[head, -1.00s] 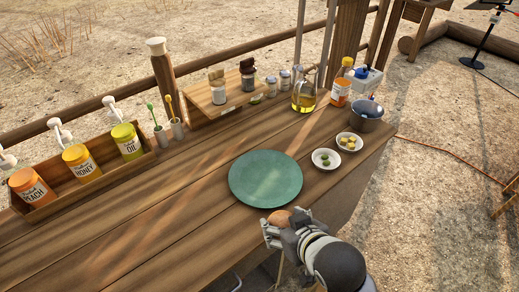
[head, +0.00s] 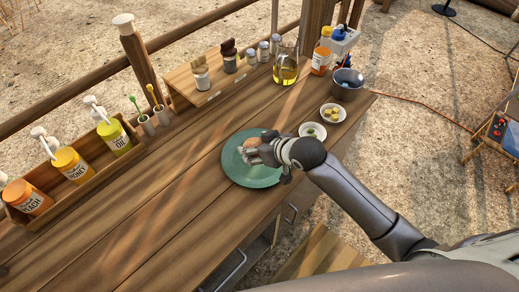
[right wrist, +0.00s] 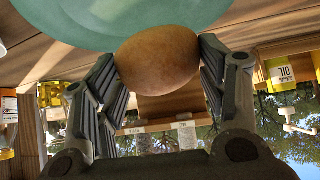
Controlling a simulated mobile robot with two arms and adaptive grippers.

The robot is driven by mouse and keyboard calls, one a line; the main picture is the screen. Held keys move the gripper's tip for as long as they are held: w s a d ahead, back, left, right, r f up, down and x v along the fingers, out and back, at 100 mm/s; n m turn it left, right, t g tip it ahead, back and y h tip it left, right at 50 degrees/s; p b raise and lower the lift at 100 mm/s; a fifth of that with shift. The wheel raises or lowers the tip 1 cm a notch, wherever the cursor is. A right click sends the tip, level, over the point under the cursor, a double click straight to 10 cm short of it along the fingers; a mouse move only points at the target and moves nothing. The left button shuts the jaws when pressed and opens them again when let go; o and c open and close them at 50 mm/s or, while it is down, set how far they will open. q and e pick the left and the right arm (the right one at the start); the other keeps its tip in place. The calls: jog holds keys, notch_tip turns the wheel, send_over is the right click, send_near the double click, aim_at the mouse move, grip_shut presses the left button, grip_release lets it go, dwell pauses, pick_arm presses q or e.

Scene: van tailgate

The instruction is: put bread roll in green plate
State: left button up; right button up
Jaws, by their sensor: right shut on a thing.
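The green plate (head: 238,174) lies flat on the wooden table near its front edge. The bread roll (head: 251,143) is brown and round, and it shows over the plate in the head view. My right gripper (head: 258,151) is shut on the roll, reaching over the plate from the right and hiding part of it. In the right wrist view the roll (right wrist: 158,62) sits between the two fingers, with the plate (right wrist: 110,25) just beyond it. I cannot tell whether the roll touches the plate. My left gripper is not in view.
Two small white bowls (head: 324,118) and a metal pot (head: 346,86) stand right of the plate. A wooden box (head: 85,182) of pump bottles is at the left. A small stand (head: 207,82) with jars and an oil jug (head: 285,66) are at the back. The table left of the plate is clear.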

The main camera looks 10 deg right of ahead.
jog(key=w+f, duration=0.1)
jog(key=w+d+f, duration=0.1)
jog(key=shift+f, duration=0.3)
jog(key=shift+f+p, duration=0.6)
jog(key=shift+f, duration=0.95)
jog(key=shift+f, duration=0.1)
jog(key=o, duration=0.9)
jog(key=v, duration=1.2)
jog(key=shift+b, duration=0.45)
